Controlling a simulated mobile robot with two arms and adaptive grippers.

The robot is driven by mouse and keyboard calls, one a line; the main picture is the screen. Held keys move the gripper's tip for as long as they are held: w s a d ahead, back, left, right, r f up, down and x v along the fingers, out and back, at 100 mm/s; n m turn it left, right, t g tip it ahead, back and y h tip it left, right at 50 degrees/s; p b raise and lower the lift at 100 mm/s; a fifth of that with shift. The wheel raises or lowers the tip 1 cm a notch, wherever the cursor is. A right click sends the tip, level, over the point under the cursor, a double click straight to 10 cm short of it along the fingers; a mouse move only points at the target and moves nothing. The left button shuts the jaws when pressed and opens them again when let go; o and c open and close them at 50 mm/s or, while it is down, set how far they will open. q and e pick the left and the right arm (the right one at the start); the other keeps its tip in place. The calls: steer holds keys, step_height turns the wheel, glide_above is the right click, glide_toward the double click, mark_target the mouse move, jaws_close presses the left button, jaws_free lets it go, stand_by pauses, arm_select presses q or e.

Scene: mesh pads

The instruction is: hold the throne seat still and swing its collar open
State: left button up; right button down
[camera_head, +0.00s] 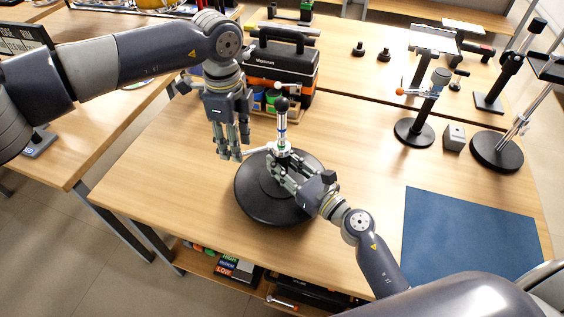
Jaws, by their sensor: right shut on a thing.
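The throne seat (262,208) is a round black disc lying flat on the wooden table, with a short upright post rising from its middle. A silver collar (283,148) sits around the post, and a thin light lever reaches out from it to the left. A black ball knob (282,104) tops the post. My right gripper (281,166) comes in from the lower right and is shut on the seat's post area, low down; its fingers hide the exact contact. My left gripper (230,157) points down just left of the collar, near the lever's tip. Its finger gap is unclear.
A black and orange toolbox (284,65) stands behind the seat. Several black stands are at the right, one with a round base (414,132), beside a small grey block (454,138). A blue mat (465,235) lies at the front right. The table left of the seat is clear.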

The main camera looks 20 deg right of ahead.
arm_select(q)
steer(key=shift+f, duration=1.25)
